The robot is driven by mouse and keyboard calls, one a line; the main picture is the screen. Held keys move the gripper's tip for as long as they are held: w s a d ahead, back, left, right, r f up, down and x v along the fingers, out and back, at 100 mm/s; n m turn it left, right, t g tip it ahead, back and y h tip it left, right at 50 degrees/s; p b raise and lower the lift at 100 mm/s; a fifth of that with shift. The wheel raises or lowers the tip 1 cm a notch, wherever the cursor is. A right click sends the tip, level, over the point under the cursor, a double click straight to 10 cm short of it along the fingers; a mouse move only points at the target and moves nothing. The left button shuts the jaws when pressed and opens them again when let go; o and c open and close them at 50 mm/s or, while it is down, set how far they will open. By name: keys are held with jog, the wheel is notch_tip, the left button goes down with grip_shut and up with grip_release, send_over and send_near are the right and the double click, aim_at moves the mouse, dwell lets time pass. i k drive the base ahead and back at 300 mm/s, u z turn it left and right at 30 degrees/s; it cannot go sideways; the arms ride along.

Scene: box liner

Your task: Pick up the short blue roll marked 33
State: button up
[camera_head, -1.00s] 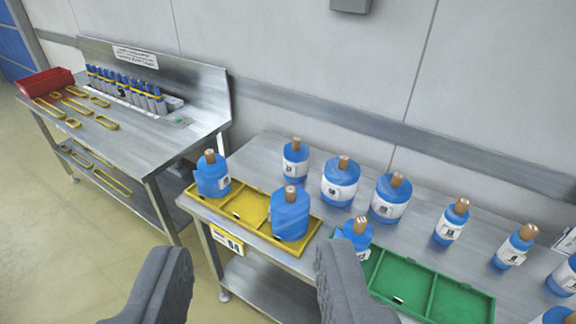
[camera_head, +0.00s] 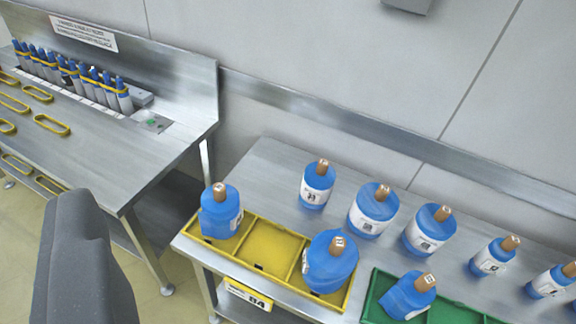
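Several short blue rolls with brown cores stand on the right bench. Two are in the yellow tray (camera_head: 270,246): a left roll (camera_head: 220,213) and a right roll (camera_head: 329,264). One roll (camera_head: 406,298) tilts in the green tray (camera_head: 378,290). One finger of my gripper (camera_head: 85,262) shows at the lower left, apart from every roll. The other finger is out of frame.
The left bench (camera_head: 110,160) holds a row of slim blue-topped cylinders (camera_head: 75,75) and yellow loops (camera_head: 50,125). A gap separates the benches. A yellow label plate (camera_head: 248,293) hangs on the right bench's front. A wall rail (camera_head: 400,152) runs behind.

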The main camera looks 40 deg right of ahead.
aim_at(319, 179)
jog(key=z, duration=0.25)
jog(key=i, duration=0.85)
jog(key=z, duration=0.5)
